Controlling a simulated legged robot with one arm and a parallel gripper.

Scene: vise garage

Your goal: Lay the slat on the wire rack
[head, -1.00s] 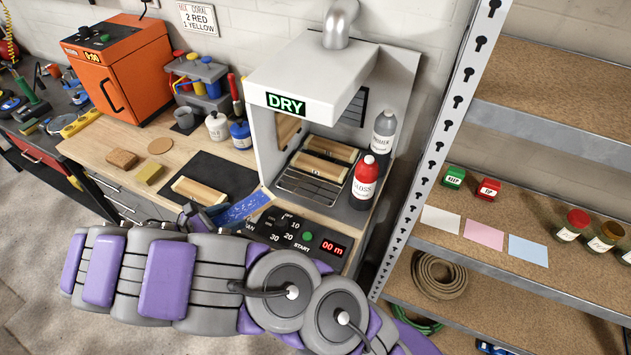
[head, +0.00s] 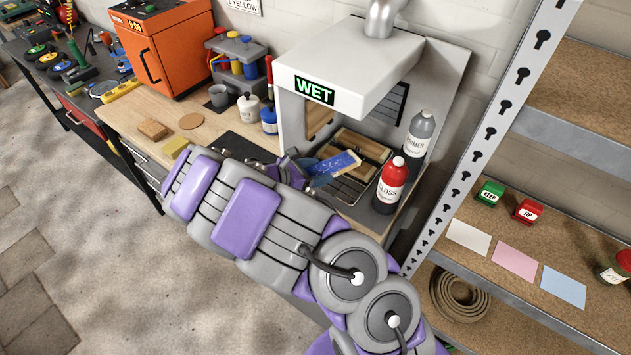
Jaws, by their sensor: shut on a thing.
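A blue-faced slat (head: 337,164) shows at the booth opening in the head view. My gripper (head: 308,173) is shut on its left end and holds it tilted, over the front of the wire rack. The wire rack (head: 346,189) is inside the white booth, and its front wires show below the slat. Wooden pieces (head: 366,144) lie toward the rack's back, partly hidden by the slat. I cannot tell whether the slat touches the rack.
The booth (head: 352,62) has a low hood whose sign reads WET. A red GLOSS bottle (head: 391,184) and a grey PRIMER bottle (head: 419,138) stand close to the rack's right side. A metal shelf upright (head: 490,130) stands farther right.

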